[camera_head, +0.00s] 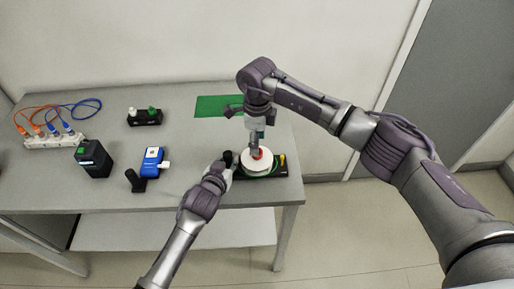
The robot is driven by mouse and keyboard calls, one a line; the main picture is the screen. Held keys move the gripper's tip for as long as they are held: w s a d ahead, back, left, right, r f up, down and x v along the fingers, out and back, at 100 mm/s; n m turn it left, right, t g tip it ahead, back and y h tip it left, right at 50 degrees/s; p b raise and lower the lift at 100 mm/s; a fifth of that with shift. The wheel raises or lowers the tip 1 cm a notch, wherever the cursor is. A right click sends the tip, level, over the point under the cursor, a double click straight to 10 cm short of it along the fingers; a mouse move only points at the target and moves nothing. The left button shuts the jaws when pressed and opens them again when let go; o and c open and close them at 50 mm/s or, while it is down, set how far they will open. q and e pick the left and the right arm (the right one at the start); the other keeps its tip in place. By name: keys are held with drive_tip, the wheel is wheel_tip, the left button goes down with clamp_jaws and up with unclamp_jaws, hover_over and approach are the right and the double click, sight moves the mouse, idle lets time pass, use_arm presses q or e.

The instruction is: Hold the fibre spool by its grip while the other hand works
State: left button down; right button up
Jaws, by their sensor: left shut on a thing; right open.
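The fibre spool (247,168), a white round disc with a red centre, sits on a black base (270,173) at the table's front right. A green line runs along its lower edge. My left gripper (226,164) comes from below and is shut on a dark upright part at the spool's left side, which looks like its grip. The fingers hide most of that part. My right gripper (257,151) is open, pointing down over the spool's centre. Its tips are close to the red centre; I cannot tell whether they touch it.
A yellow-topped piece (282,160) stands at the base's right end. A green mat (214,106) lies behind. To the left are a blue device (152,162), a black box (93,158), a black holder (145,117) and a power strip (50,141) with cables.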

drive_tip(key=shift+f, duration=1.8)
clamp_jaws()
drive_tip(key=shift+m, duration=0.4)
